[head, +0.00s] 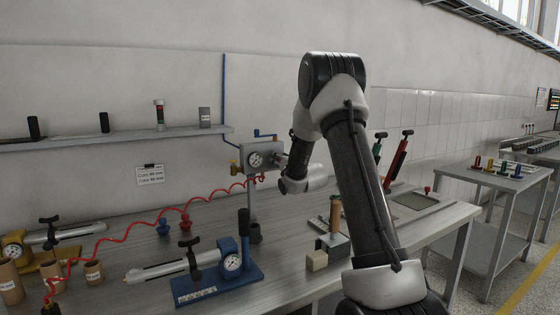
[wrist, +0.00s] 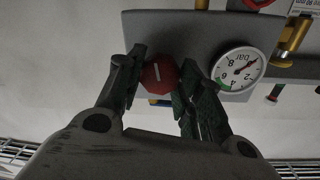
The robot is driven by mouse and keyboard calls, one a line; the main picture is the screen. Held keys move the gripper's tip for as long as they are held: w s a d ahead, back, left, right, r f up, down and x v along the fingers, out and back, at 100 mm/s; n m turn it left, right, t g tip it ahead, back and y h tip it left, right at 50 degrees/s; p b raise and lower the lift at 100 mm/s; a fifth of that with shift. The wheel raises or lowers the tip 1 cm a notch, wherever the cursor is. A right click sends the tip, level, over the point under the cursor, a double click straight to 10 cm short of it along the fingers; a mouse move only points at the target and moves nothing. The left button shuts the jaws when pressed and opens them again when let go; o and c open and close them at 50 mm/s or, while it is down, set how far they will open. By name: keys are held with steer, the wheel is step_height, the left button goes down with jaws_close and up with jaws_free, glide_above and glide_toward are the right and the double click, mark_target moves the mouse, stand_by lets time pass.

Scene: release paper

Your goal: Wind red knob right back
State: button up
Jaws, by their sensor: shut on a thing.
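The red knob (wrist: 158,74) has a white line on its face and sits on a grey regulator box (wrist: 185,32) beside a round bar gauge (wrist: 238,70). In the wrist view my gripper (wrist: 162,76) has a finger on each side of the knob and is shut on it.
A red coiled hose (head: 130,227) runs left from the box along the bench (head: 125,250). A blue press with a gauge (head: 217,276) stands in front. A shelf (head: 115,136) is on the wall. Red and green levers (head: 397,160) stand behind my arm at right.

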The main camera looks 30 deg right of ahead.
steer(key=n+y, duration=0.1)
steer(key=n, duration=1.2)
steer(key=shift+f, duration=0.1)
steer(key=n, duration=0.7)
steer(key=shift+y, duration=0.4)
steer(key=shift+c, duration=0.2)
steer(key=n, duration=0.6)
steer(key=shift+f+y, duration=0.15)
steer(key=shift+y, duration=0.25)
steer(key=shift+n, duration=0.3)
steer(key=o, duration=1)
steer(key=shift+o, duration=0.2)
steer(key=s+d, duration=0.1)
steer(key=s, duration=1.1)
steer(key=shift+f, duration=0.15)
